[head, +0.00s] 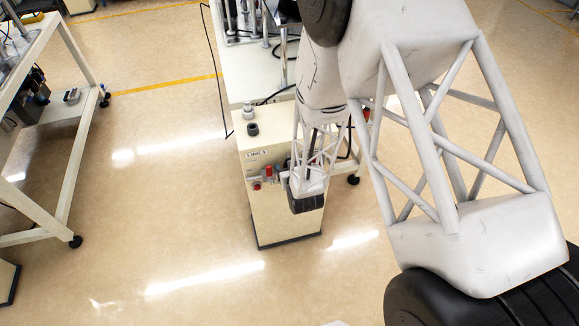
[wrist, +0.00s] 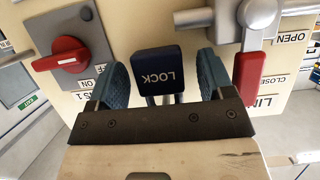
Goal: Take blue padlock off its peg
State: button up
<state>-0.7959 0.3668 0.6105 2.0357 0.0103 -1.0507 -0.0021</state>
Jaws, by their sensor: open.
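The blue padlock (wrist: 158,75) is a dark blue block marked LOCK, upside down in the wrist view. Its grey shackle shows at the lower edge of the body, partly hidden by my gripper's dark crossbar. The peg is not visible. My gripper (wrist: 162,76) has its two blue-grey fingers apart, one on each side of the padlock, with visible gaps on both sides. In the head view my gripper (head: 306,200) is at the upper front of the cream cabinet, and the padlock is hidden there.
A red rotary switch (wrist: 68,57) on a grey plate is left of the fingers. A red valve handle (wrist: 246,75) with grey pipework is close to the right finger. The cream cabinet (head: 270,220) stands on open floor; a wheeled bench (head: 62,185) is farther left.

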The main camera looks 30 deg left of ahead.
jog(key=shift+w+a+f, duration=0.1)
jog(key=shift+a, duration=0.05)
dwell(0.5)
jog(key=c, duration=1)
jog(key=shift+r, duration=0.3)
jog(key=s+d, duration=1.2)
jog(key=shift+s+d, duration=0.35)
jog(key=shift+w, duration=0.1)
